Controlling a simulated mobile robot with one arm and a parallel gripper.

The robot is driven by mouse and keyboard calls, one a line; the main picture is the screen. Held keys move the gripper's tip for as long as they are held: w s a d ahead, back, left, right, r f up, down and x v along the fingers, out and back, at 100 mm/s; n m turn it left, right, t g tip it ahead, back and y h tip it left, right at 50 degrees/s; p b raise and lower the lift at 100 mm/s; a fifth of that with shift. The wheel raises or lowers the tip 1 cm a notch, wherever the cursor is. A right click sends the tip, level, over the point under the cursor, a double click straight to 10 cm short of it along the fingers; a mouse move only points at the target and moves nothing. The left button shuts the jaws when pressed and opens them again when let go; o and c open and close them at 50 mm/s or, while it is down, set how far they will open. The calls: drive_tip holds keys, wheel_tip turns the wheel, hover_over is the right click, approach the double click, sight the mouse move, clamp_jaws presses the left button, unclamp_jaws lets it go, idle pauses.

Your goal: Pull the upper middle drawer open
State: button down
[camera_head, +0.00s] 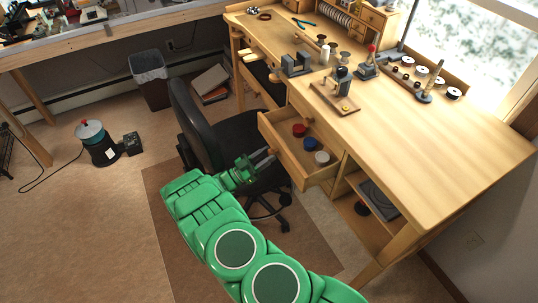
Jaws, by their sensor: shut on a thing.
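A wooden drawer (283,148) stands pulled out from under the workbench top. Its inside shows a red, a blue and a white round item. My green gripper (265,157) is at the outer face of this drawer's front, with its grey fingers shut at the handle. The handle itself is mostly hidden by the fingers and too small to make out. The drawer appears level and clear of the bench front by a good part of its length.
The wooden workbench (450,140) carries small tools, spools and a wooden stand. A black office chair (198,120) stands close to the left of my gripper. Below the bench, an open shelf (365,215) holds a dark flat item. Floor (100,230) at the left is mostly clear.

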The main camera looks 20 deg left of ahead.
drive_tip(key=c, duration=0.8)
unclamp_jaws()
drive_tip(key=shift+o, duration=0.2)
wheel_tip(320, 180, up, 6)
drive_tip(key=s+a, duration=0.2)
drive_tip(key=shift+f, duration=0.1)
